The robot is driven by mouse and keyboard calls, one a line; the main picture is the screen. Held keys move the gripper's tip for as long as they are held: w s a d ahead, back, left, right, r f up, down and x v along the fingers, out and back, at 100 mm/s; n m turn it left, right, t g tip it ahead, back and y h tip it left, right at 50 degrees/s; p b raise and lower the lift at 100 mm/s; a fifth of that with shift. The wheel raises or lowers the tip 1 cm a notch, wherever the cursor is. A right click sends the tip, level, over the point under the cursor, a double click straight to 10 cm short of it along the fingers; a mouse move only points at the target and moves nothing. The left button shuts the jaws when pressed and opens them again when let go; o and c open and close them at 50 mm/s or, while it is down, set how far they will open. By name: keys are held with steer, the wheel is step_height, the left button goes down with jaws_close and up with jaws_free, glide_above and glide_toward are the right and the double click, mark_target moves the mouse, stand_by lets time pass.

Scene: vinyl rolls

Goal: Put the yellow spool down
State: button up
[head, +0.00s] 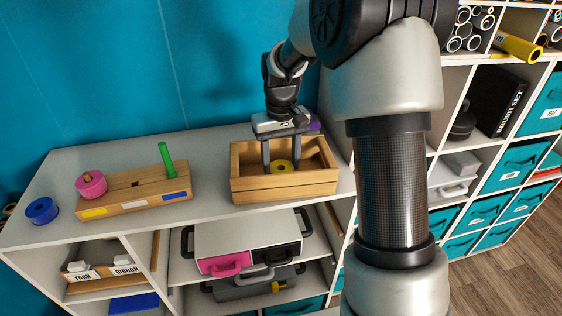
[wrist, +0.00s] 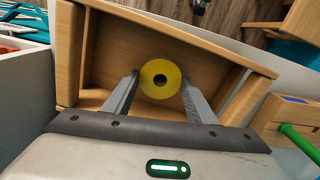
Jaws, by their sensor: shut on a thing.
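The yellow spool (head: 281,166) is between the fingers of my gripper (head: 281,168), inside the wooden box (head: 285,190) on top of the white shelf. In the wrist view, the spool (wrist: 160,79) shows its round top with a dark centre hole, and the two grey fingers of my gripper (wrist: 158,92) press it from both sides. The spool is low within the walls of the box (wrist: 190,38). I cannot tell whether its underside touches the box floor.
Left of the box, a wooden stand (head: 135,192) holds a green peg (head: 166,160) and a pink spool (head: 90,184). A blue spool (head: 42,210) lies on the white shelf top (head: 215,212) farther left. The blue wall (head: 110,70) is close behind.

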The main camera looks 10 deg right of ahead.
steer(key=o, duration=1.3)
steer(key=shift+f, duration=0.15)
